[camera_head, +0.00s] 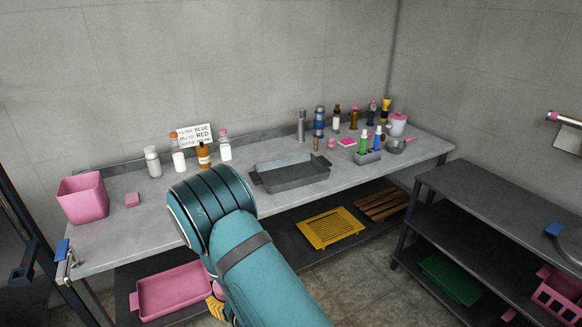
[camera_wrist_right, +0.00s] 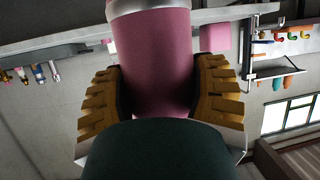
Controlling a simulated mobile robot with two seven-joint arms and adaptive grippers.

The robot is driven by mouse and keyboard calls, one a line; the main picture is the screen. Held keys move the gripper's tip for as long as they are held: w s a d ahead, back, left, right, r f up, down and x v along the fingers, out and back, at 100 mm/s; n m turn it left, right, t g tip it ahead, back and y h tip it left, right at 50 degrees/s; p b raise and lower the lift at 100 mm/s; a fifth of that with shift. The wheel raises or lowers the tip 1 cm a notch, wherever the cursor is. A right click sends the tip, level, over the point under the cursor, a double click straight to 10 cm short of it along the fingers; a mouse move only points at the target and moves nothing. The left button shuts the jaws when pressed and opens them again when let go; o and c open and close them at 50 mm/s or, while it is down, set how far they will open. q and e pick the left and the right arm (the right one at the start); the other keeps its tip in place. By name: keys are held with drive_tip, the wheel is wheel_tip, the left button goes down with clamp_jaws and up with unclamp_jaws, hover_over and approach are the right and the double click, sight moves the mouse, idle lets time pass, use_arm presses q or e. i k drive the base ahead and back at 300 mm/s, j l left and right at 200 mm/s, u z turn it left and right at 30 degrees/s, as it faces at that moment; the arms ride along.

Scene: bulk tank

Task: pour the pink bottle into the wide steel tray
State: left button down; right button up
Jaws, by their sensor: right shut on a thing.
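The wide steel tray (camera_head: 300,184) is a grey, shallow pan with handles, standing on the middle of the long bench. My right gripper (camera_wrist_right: 158,75) has ribbed yellow fingers on both sides of a pink bottle (camera_wrist_right: 153,48) and is shut on it. A pale band shows at the bottle's end. In the head view the gripper (camera_head: 216,305) is low, below the front edge of the bench, mostly hidden behind my teal forearm. The tray stands up and to the right of it, apart. My left gripper is not in view.
A pink tray (camera_head: 172,292) and yellow rack (camera_head: 330,229) lie on the lower shelf. A dark shelf unit (camera_head: 490,205) stands at right.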

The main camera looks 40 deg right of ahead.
sight(275, 176)
drive_tip(key=i+l+u, duration=0.2)
drive_tip(key=l+u, duration=0.2)
drive_tip(key=l, duration=1.55)
drive_tip(key=l+u, duration=0.35)
drive_tip(key=l, duration=1.55)
drive_tip(key=k, duration=0.05)
